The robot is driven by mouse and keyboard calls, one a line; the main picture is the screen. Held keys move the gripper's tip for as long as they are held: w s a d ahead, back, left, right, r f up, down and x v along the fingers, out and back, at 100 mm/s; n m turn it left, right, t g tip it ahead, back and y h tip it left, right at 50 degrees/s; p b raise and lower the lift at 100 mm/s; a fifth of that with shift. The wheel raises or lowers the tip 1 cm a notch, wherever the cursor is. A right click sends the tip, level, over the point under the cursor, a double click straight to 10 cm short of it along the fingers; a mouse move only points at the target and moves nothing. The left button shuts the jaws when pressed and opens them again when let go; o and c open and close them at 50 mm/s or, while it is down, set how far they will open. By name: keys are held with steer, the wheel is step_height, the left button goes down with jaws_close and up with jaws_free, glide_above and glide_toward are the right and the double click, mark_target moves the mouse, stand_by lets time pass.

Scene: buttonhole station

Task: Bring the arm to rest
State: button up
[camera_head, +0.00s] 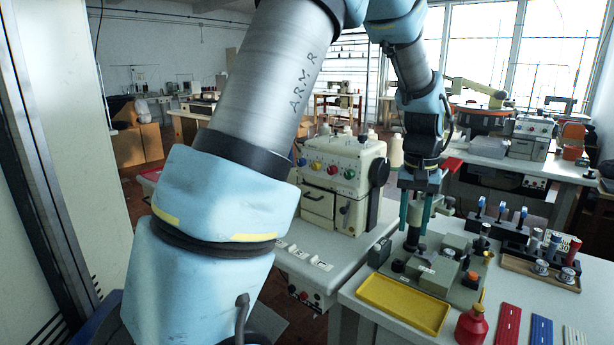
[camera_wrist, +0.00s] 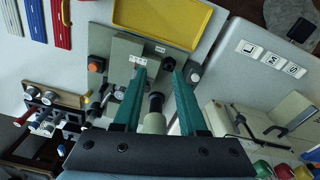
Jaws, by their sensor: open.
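My gripper (camera_head: 416,228) points down over the grey-green fixture (camera_head: 456,264) on the right-hand table. Its two teal fingers are apart; in the wrist view my gripper (camera_wrist: 160,72) also shows them spread. A pale cylinder with a dark top (camera_wrist: 155,122) appears between the fingers in the wrist view. I cannot tell whether it touches them. In the head view a grey upright post shows between the fingers, partly hidden by them.
A cream buttonhole machine (camera_head: 335,185) stands close left of my gripper. A yellow tray (camera_head: 403,305) and a red bottle (camera_head: 471,327) lie in front. A rack of blue-topped tools (camera_head: 510,237) and a wooden tray (camera_head: 520,265) are to the right. Open space lies above the fixture.

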steer(key=s+a+f+n, duration=0.1)
steer(key=s+a+n, duration=0.1)
steer(key=a, duration=1.2)
steer(key=s+a+f+n+t, duration=0.1)
steer(key=s+a, duration=0.4)
steer(key=a, duration=1)
steer(key=shift+s+a+f+n, duration=0.2)
steer(key=shift+s+a+n, duration=0.1)
steer(key=shift+n, duration=0.2)
steer(key=shift+o, duration=0.3)
steer(key=shift+d, duration=0.1)
